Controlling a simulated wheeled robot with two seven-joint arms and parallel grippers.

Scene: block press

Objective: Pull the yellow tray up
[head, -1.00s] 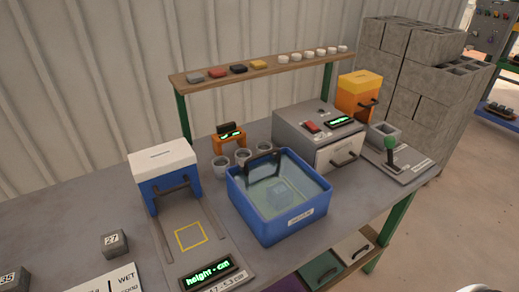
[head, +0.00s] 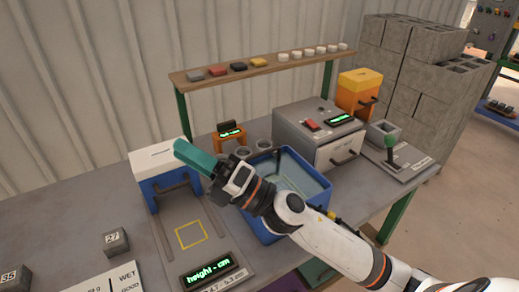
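I cannot make out a clear yellow tray. A blue tub (head: 316,191) of water stands mid-table, with a dark upright handle (head: 278,160) at its back; my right arm hides much of its front and inside. My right gripper (head: 195,157) has come in from the right and hangs above the table, left of the tub and in front of the white-topped blue press (head: 152,158). Its teal end points up and left, away from the tub. Whether its fingers are apart does not show. My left gripper is not in view.
A yellow square outline (head: 191,235) marks the press bed, with a height display (head: 210,270) in front. A block marked 27 (head: 116,241) sits at left. Small cups (head: 243,152) stand behind the tub. A grey machine (head: 315,135) and a green-knobbed lever (head: 390,143) are at right.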

